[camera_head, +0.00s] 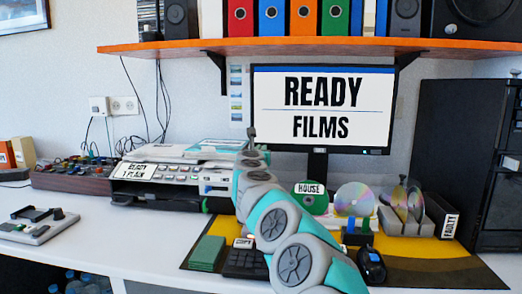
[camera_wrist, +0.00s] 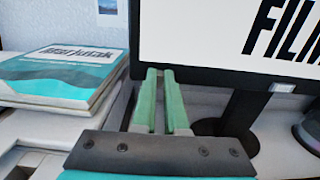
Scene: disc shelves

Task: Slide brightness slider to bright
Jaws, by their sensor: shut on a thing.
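The monitor (camera_head: 322,105) stands on the desk and shows the words READY and FILMS. It also shows in the wrist view, where its dark lower bezel (camera_wrist: 205,76) runs behind my fingertips. My gripper (camera_head: 252,132) is raised to the monitor's lower left edge. In the wrist view my gripper (camera_wrist: 160,74) has its two green fingers almost together, with the tips at the monitor's lower left corner. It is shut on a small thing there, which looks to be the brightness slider. The slider itself is hidden by the fingertips, so its position cannot be told.
A printer (camera_head: 165,185) with books (camera_wrist: 70,75) on top stands left of my arm. An orange shelf (camera_head: 170,47) hangs above. The monitor stand (camera_wrist: 242,115) is close by.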

